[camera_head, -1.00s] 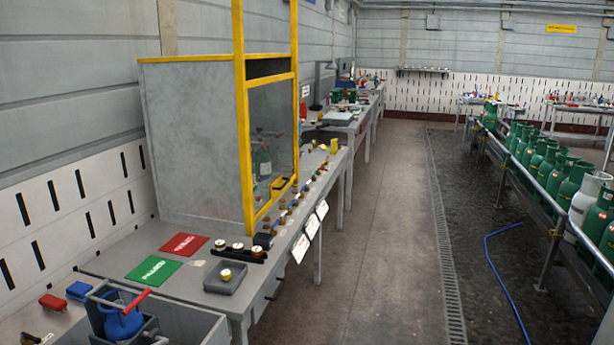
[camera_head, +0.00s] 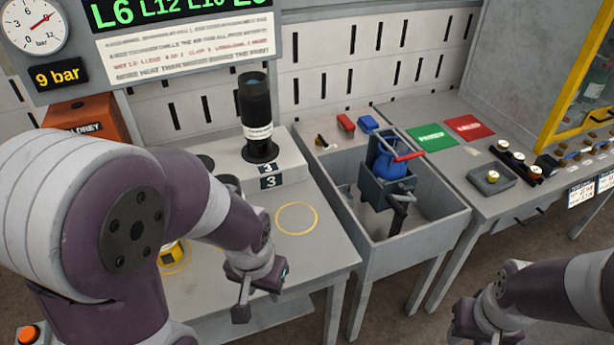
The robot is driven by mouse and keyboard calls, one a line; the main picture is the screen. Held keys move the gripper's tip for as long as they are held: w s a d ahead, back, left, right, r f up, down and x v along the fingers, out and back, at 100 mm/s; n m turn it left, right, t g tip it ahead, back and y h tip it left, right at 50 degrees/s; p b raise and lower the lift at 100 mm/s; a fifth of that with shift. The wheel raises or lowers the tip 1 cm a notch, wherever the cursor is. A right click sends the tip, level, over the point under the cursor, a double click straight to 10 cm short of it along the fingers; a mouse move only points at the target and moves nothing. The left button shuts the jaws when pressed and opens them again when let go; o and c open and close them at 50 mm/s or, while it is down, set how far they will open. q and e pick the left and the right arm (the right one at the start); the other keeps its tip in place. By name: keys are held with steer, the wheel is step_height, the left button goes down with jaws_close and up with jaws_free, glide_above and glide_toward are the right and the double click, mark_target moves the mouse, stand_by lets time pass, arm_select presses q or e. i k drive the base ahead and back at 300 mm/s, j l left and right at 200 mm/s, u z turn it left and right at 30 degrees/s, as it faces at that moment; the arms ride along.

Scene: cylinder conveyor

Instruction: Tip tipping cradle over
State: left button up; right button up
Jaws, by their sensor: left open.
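The tipping cradle (camera_head: 372,190) is a dark blue-grey frame standing inside a grey open-topped trough (camera_head: 440,226) right of centre. It holds a small blue cylinder (camera_head: 392,167) upright, and a red handle (camera_head: 408,156) sticks out to its right. My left gripper (camera_head: 258,290) is open and empty over the front of the left bench, left of the trough and apart from the cradle. My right gripper (camera_head: 472,322) is low at the right, in front of the trough and apart from it. Its fingers are too small and dark to tell if they are open.
A black cylinder (camera_head: 257,120) stands on a raised block marked 3. A yellow ring (camera_head: 296,218) marks clear bench left of the trough. Green (camera_head: 431,136) and red (camera_head: 468,127) mats and a grey tray (camera_head: 492,182) lie on the right bench.

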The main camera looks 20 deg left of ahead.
mark_target(381, 198)
steer(key=i+u, duration=0.25)
steer(key=u, duration=0.25)
steer(key=i+l+u, duration=0.1)
steer(key=u, duration=0.35)
steer(key=i+l+u, duration=0.25)
steer(key=u, duration=0.25)
